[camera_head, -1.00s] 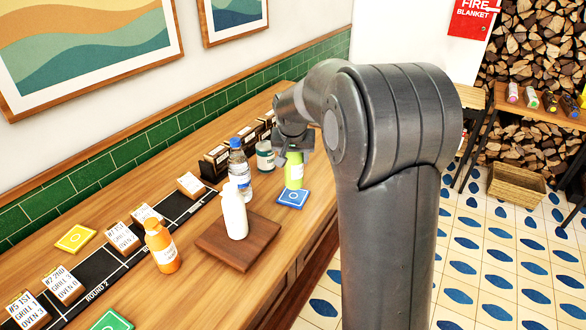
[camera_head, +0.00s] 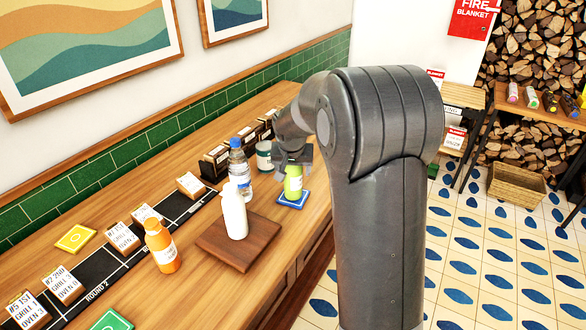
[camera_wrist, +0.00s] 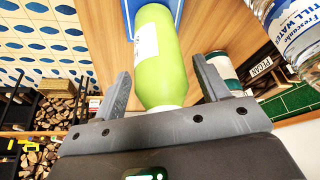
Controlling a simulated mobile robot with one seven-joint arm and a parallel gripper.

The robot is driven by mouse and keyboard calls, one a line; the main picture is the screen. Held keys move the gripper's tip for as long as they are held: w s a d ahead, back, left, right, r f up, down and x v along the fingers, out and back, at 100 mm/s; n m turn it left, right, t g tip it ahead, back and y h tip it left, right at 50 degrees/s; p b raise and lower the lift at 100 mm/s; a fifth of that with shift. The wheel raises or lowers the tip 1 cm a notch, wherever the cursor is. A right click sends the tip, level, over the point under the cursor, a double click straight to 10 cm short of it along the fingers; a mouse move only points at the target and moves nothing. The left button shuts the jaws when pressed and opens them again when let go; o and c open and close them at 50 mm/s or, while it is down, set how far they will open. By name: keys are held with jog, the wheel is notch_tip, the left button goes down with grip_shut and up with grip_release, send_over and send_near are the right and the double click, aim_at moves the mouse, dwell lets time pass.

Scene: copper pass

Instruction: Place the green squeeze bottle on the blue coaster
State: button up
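The green squeeze bottle (camera_head: 293,184) stands upright on the blue coaster (camera_head: 284,203) near the counter's front edge. In the wrist view, the bottle (camera_wrist: 158,55) has its cap end toward my gripper, and blue coaster edges (camera_wrist: 178,12) show past its far end. My gripper (camera_head: 294,157) is at the bottle's top. In the wrist view, my gripper's fingers (camera_wrist: 163,88) are spread on either side of the bottle, with gaps between them and it. The cap is partly hidden by the gripper body.
A water bottle (camera_head: 239,172) and a white bottle (camera_head: 234,214) on a wooden board (camera_head: 263,232) stand close on the left. A jar (camera_head: 264,156) is behind. An orange bottle (camera_head: 161,247) and yellow coaster (camera_head: 75,238) are further left.

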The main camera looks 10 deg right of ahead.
jog(key=shift+o, duration=0.2)
jog(key=shift+r, duration=0.25)
jog(key=v, duration=1.2)
jog(key=s+r+n, duration=0.2)
jog(key=s+r, duration=0.2)
jog(key=s, duration=1.2)
jog(key=s+a+f, duration=0.1)
jog(key=s+f, duration=0.1)
jog(key=s, duration=0.6)
jog(key=s+a+f+n+t+y, duration=0.1)
jog(key=s, duration=0.7)
jog(key=shift+f+n, duration=0.3)
jog(key=shift+f, duration=0.1)
